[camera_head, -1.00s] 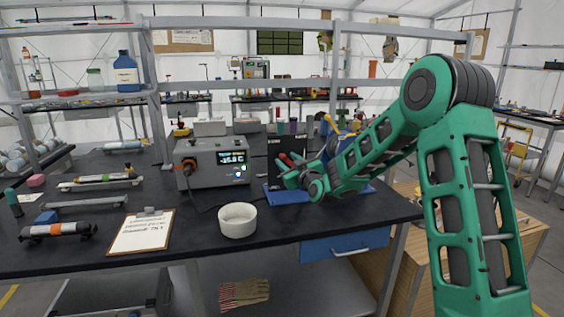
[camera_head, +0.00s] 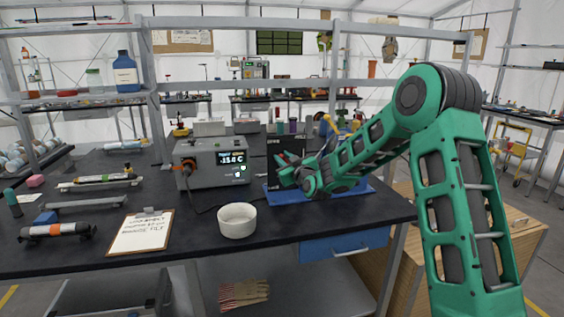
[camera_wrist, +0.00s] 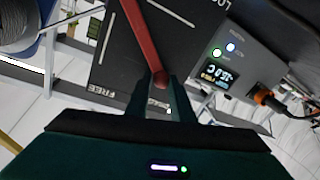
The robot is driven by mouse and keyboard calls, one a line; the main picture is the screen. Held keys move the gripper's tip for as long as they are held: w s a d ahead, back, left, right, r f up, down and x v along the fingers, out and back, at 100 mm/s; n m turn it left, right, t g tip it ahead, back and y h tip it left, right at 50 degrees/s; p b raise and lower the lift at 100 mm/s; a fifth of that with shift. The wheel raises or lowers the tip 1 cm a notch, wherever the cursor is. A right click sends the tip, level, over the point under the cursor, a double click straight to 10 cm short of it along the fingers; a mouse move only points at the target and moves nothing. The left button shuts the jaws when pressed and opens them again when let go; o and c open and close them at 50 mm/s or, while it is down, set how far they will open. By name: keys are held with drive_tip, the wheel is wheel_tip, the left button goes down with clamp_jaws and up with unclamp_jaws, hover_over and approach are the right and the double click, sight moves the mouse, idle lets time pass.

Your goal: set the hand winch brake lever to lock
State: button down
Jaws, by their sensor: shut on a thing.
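The hand winch stands on a blue base (camera_head: 284,199) at the right part of the dark bench. Its upright black panel (camera_head: 287,147) is partly covered by my arm. In the wrist view the panel (camera_wrist: 120,50) carries a FREE label at lower left and a partly cut-off label starting "LO" at upper right. The red brake lever (camera_wrist: 143,40) lies between the two white marks, its end between my fingers. My gripper (camera_wrist: 163,92) is shut on the lever's end; in the head view the gripper (camera_head: 279,177) is beside the panel. The lever's pivot is out of the wrist view.
A grey instrument box (camera_head: 212,163) with a lit display stands left of the winch. A white bowl (camera_head: 237,220) and a clipboard (camera_head: 140,232) are nearer the bench front. The winch drum (camera_wrist: 18,28) shows at the wrist view's upper left.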

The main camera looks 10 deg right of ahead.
drive_tip(key=a+f+n, duration=0.1)
drive_tip(key=f+n, duration=0.1)
drive_tip(key=a+f+n, duration=0.1)
drive_tip(key=f+n, duration=0.1)
drive_tip(key=a+f+n+g, duration=0.1)
drive_tip(key=a+f+n, duration=0.1)
drive_tip(key=shift+f+h, duration=0.3)
drive_tip(key=shift+f+n, duration=0.9)
drive_tip(key=shift+f, duration=0.2)
drive_tip(key=shift+s+f, duration=0.1)
drive_tip(key=shift+f, duration=0.2)
drive_tip(key=shift+f+n, duration=0.15)
drive_tip(key=shift+n, duration=0.15)
drive_tip(key=c, duration=1.6)
unclamp_jaws()
